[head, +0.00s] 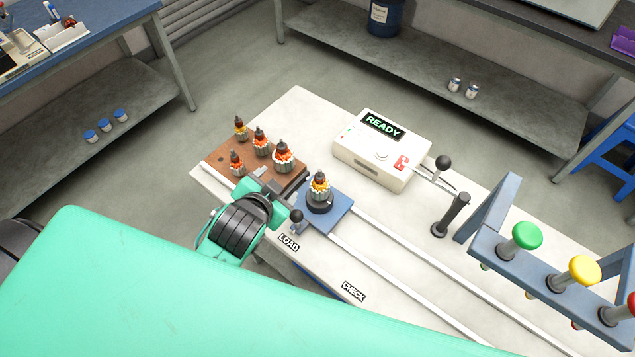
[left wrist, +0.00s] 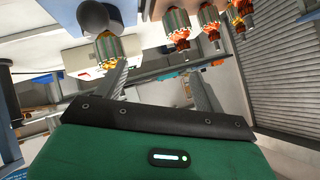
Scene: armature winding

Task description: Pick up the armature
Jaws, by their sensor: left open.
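One armature (head: 319,187), with a grey core, orange-yellow winding and dark shaft, stands upright on the blue carriage (head: 338,217). Several similar armatures, one of them the nearest to the gripper (head: 283,157), stand on the brown wooden board (head: 222,166). My left gripper (head: 272,184) is open and empty, low between the board and the carriage. The left wrist view shows its two grey fingers (left wrist: 160,75) spread apart. There, one armature (left wrist: 107,50) appears just past the left finger, and others (left wrist: 177,27) hang along the top right. My right gripper is not in view.
A white box (head: 381,150) reading READY stands behind the carriage. White rails (head: 400,300) run to the lower right, past LOAD and CHECK labels. A lever (head: 452,215) and a blue frame with coloured knobs (head: 527,236) stand at the right.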

